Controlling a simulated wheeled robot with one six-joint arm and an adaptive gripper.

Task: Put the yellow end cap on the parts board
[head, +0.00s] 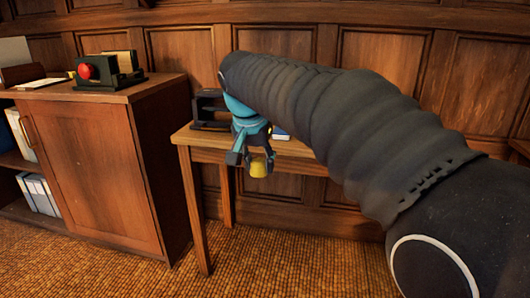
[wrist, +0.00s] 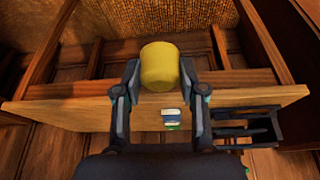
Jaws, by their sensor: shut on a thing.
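The yellow end cap (head: 258,167) is a small rounded cylinder. My gripper (head: 249,160) is shut on it and holds it in the air just off the front edge of the wooden table (head: 212,137). In the wrist view the end cap (wrist: 160,68) sits between the two fingertips of my gripper (wrist: 161,78), past the table edge. I cannot make out the parts board for certain in either view; my arm covers much of the tabletop in the head view.
A black tray-like holder (wrist: 245,128) stands on the table, also in the head view (head: 207,108). A small blue and white item (wrist: 173,117) lies near it. A wooden cabinet (head: 95,170) stands at left, bearing a dark device with a red ball (head: 87,71).

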